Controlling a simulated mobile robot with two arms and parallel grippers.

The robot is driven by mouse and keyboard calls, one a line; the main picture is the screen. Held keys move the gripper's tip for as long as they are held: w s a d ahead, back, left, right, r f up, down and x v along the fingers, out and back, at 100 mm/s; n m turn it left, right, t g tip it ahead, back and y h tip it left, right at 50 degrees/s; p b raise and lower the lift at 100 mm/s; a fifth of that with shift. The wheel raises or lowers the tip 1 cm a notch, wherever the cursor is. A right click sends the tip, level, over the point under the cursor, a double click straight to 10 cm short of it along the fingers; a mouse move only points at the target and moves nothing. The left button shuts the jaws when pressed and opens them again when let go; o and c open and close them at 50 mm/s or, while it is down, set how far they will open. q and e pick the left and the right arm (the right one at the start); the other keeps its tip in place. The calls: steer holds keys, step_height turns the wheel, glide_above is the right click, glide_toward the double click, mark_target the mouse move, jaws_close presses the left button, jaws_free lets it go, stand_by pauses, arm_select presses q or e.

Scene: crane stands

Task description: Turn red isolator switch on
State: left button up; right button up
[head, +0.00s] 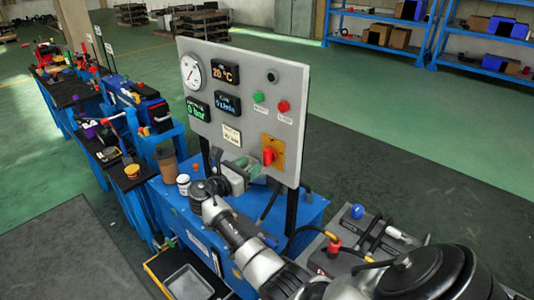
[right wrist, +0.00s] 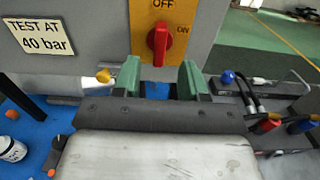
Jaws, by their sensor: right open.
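The red isolator switch (head: 268,156) sits on a yellow plate (head: 279,146) at the lower right of the grey panel (head: 225,70). In the right wrist view the red knob (right wrist: 159,42) stands upright, in line with the OFF label above it; the ON label is to its right. My right gripper (right wrist: 160,82) is open, its two green fingers apart, below the knob and either side of its line. Nothing shows between the fingers. In the head view the right gripper (head: 243,167) is just left of the switch, near the panel. My left gripper is not in view.
The panel also carries a dial gauge (head: 192,71), displays, a green button (head: 258,98) and a red button (head: 283,106). A "TEST AT 40 bar" label (right wrist: 40,36) is left of the switch. Jars stand on the blue bench below. A grey hydraulic unit (head: 350,245) stands at the right.

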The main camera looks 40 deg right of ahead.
mark_target(264, 158)
steer(key=d, duration=0.4)
steer(key=d+p, duration=0.1)
steer(key=d, duration=0.1)
steer(key=shift+w+d+f, duration=0.1)
steer(key=shift+w+d, duration=0.15)
steer(key=shift+w, duration=0.05)
steer(key=shift+d, duration=0.4)
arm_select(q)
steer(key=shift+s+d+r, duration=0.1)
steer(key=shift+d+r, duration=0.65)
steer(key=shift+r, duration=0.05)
arm_select(e)
steer(key=shift+d, duration=0.1)
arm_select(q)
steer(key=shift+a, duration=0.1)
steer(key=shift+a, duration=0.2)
arm_select(e)
jaws_close()
